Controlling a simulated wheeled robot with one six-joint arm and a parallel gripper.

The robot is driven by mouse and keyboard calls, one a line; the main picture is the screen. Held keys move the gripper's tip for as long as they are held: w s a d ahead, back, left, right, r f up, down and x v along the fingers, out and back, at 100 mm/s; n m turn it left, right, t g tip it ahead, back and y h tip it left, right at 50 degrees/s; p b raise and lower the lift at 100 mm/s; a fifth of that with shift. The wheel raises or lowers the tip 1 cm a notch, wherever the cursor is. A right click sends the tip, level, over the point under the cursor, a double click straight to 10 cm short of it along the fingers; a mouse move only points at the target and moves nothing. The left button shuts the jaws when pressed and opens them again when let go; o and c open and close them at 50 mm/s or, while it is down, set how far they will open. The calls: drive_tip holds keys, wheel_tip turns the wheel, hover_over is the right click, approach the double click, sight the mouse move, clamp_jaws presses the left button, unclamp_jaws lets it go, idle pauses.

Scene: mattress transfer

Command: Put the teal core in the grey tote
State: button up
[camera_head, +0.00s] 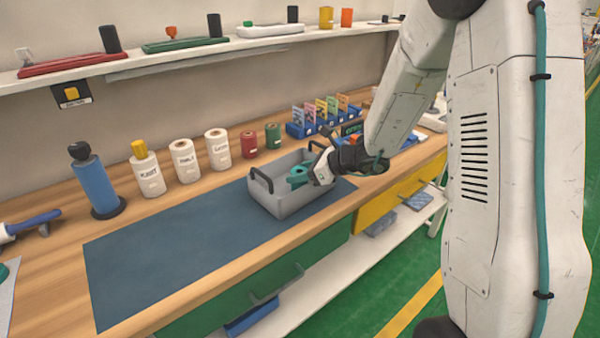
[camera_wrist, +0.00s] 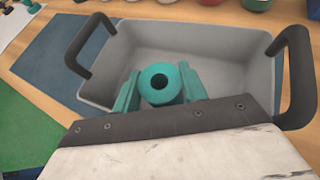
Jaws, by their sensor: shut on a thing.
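The grey tote (camera_head: 283,205), an open box with a black handle at each end, sits on the dark blue mat. Its empty floor and walls show in the wrist view (camera_wrist: 200,47). My gripper (camera_head: 298,178) is over the tote's opening in the head view. How far the core is above the tote floor is hard to tell. In the head view, core and fingers blend together.
The blue mat (camera_head: 160,255) is bare left of the tote. A blue bottle (camera_head: 95,187) and several white, red and green rolls or canisters line the back. A blue rack of coloured packets (camera_head: 305,128) stands behind the tote. A shelf (camera_head: 180,60) runs above.

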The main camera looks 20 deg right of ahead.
drive_tip(key=o, duration=1)
drive_tip(key=shift+f, duration=0.15)
drive_tip(key=shift+c, duration=0.2)
